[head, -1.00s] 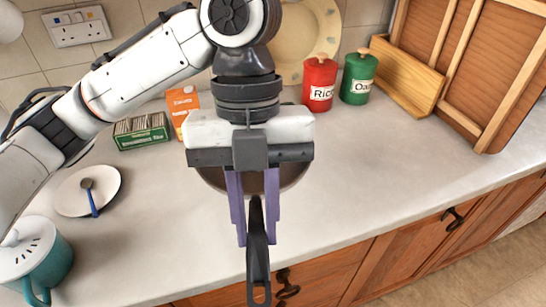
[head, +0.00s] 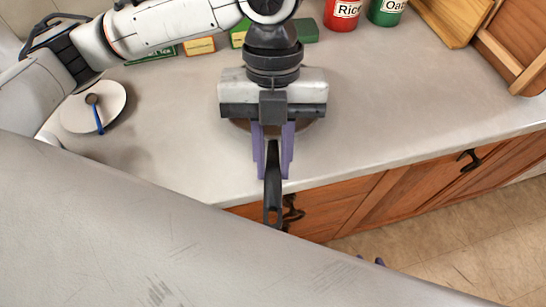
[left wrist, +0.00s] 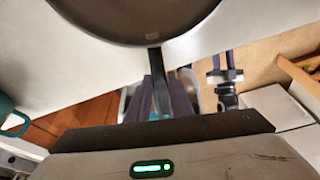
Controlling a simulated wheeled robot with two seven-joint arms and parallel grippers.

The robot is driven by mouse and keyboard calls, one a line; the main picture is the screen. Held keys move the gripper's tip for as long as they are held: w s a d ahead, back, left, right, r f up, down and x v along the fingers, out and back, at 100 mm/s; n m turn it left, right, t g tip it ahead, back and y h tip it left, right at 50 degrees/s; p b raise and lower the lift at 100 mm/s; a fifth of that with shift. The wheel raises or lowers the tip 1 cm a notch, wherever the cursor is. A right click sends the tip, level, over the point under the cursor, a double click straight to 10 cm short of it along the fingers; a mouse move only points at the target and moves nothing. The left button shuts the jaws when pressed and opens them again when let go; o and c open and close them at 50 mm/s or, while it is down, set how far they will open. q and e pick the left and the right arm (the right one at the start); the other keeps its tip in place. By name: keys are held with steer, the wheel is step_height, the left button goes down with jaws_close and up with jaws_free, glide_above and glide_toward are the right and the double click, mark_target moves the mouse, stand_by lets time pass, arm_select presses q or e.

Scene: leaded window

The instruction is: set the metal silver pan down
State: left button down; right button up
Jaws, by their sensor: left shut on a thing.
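The pan shows in the head view mainly as its black handle (head: 272,195), which sticks out past the counter's front edge. My left gripper (head: 272,150) is shut on the handle, with purple fingers on both sides of it. The pan's bowl is mostly hidden under this gripper; in the left wrist view its dark round body (left wrist: 130,18) fills the top. I cannot tell whether the pan touches the counter (head: 390,110). My right gripper's purple tips (head: 371,260) just show, low in the head view. In the left wrist view the right gripper (left wrist: 225,62) is empty, its fingers apart.
A white plate (head: 75,118) with a blue-handled spoon (head: 97,115) lies at left. Tea boxes (head: 200,46), a red rice canister (head: 342,12), a green canister (head: 386,10) and wooden boards (head: 455,15) stand behind. The counter right of my left gripper is clear.

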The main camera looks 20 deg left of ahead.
mark_target(273, 147)
arm_select(q)
steer(key=shift+f, duration=0.25)
steer(key=c, duration=1.6)
jaws_free()
steer(key=shift+r, duration=0.1)
steer(key=v, duration=1.2)
steer(key=shift+p, duration=0.3)
